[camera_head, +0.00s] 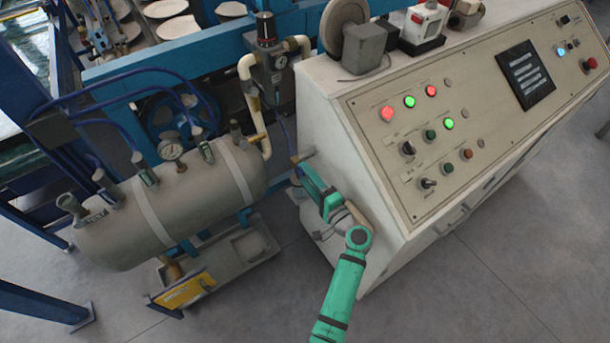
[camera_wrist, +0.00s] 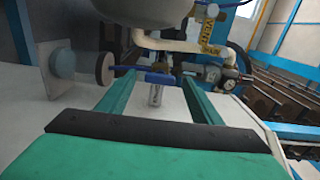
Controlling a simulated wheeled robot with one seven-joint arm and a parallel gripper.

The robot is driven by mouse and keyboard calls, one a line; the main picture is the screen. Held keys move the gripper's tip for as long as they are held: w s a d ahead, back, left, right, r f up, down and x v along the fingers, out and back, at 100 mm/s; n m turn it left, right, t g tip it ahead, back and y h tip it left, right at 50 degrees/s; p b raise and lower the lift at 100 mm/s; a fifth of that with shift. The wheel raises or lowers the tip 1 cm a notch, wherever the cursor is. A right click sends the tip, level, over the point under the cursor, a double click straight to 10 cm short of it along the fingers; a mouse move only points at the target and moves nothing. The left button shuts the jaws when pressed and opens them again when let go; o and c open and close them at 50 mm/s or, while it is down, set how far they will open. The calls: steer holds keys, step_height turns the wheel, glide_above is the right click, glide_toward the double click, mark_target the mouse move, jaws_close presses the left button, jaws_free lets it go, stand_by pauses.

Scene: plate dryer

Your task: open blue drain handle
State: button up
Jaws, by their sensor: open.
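The blue drain handle (camera_wrist: 158,77) shows in the wrist view as a small blue bar on a horizontal line of fittings, with a short silver cylinder (camera_wrist: 155,95) below it. My gripper (camera_wrist: 160,82) is open, with one green finger to each side of the handle in that view. I cannot tell whether a fingertip touches it. In the head view my gripper (camera_head: 312,180) is beside the left side of the control cabinet, low and to the right of the grey air tank. I cannot make out the handle in the head view.
The grey tank (camera_head: 170,205) lies on its side with gauges and blue hoses. The control cabinet (camera_head: 375,195) stands close to the right of my gripper. White pipe (camera_wrist: 170,42) and a round disc (camera_wrist: 104,68) are near the fingers. Open floor (camera_head: 240,310) lies in front.

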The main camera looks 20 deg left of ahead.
steer(key=v, duration=0.9)
steer(key=shift+s+d, duration=0.15)
steer(key=shift+f, duration=0.15)
steer(key=s+d+f+t+h, duration=0.1)
steer(key=s+d+f+h, duration=0.2)
steer(key=s+f+h, duration=0.35)
steer(key=s+d+f+h, duration=0.35)
steer(key=s+f, duration=0.35)
steer(key=s, duration=0.5)
steer(key=s+d+r+n+h, duration=0.25)
steer(key=s+r+h, duration=0.2)
steer(key=s, duration=0.55)
steer(key=s+r+n+t, duration=0.3)
steer(key=s+r+n, duration=0.2)
steer(key=r, duration=0.9)
steer(key=s+d, duration=0.1)
steer(key=s, duration=0.2)
